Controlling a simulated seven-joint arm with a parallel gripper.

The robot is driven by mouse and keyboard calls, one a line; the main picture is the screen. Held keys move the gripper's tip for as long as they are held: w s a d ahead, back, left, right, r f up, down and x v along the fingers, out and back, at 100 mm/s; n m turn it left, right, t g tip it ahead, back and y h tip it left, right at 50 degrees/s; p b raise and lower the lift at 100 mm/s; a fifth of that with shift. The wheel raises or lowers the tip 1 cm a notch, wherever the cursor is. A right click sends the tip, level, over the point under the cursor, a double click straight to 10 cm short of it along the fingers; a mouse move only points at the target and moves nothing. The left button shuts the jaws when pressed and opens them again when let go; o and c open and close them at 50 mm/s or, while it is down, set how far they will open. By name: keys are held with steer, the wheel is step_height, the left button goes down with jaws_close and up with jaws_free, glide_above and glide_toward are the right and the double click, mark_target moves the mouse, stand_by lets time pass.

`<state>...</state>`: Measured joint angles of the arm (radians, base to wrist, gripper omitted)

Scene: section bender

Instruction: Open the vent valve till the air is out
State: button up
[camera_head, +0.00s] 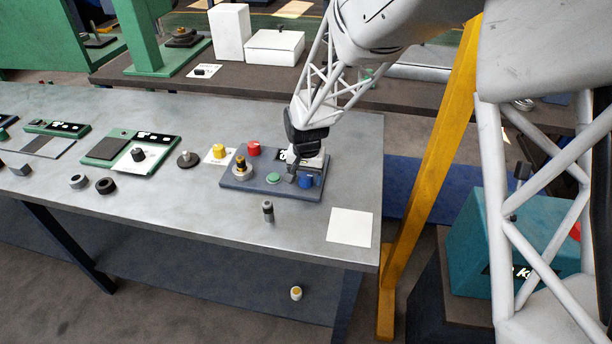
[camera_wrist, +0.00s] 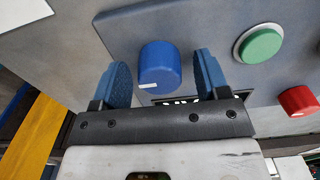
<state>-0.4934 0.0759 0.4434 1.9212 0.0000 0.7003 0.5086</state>
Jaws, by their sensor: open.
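A blue-grey panel (camera_head: 250,190) on the workbench carries several knobs and buttons. A blue knob (camera_head: 306,181) with a white mark sits at its right end; in the wrist view the blue knob (camera_wrist: 159,66) stands between my two finger pads. My gripper (camera_head: 298,175) is open, with a pad on either side of the knob and a visible gap at each side; whether either pad touches it I cannot tell. No lettering that I can read says which control is the vent valve. A label plate beside the blue knob is partly hidden by my gripper.
The panel also holds a green button (camera_head: 273,178), a red knob (camera_head: 253,149) and a black-and-brass knob (camera_head: 241,168). A small dark cylinder (camera_head: 268,211) stands in front. A white sheet (camera_head: 349,227) lies to the right. A yellow post (camera_head: 430,170) rises beyond the bench's right edge.

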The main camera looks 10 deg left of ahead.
mark_target(308, 176)
steer(key=shift+r, duration=3.95)
steer(key=shift+d+r, duration=0.15)
steer(key=shift+d, duration=0.1)
steer(key=s+d+r+t, duration=0.1)
steer(key=s+d+r, duration=0.5)
steer(key=d, duration=0.4)
steer(key=s+d+r, duration=0.5)
steer(key=d+r, duration=0.1)
steer(key=d, duration=0.3)
steer(key=s+d+r, duration=0.1)
steer(key=s+d, duration=0.5)
steer(key=s, duration=0.3)
steer(key=s+d+r+t, duration=0.1)
steer(key=s+d+r, duration=0.1)
steer(key=s+d, duration=0.5)
steer(key=s, duration=0.3)
steer(key=shift+t, duration=0.3)
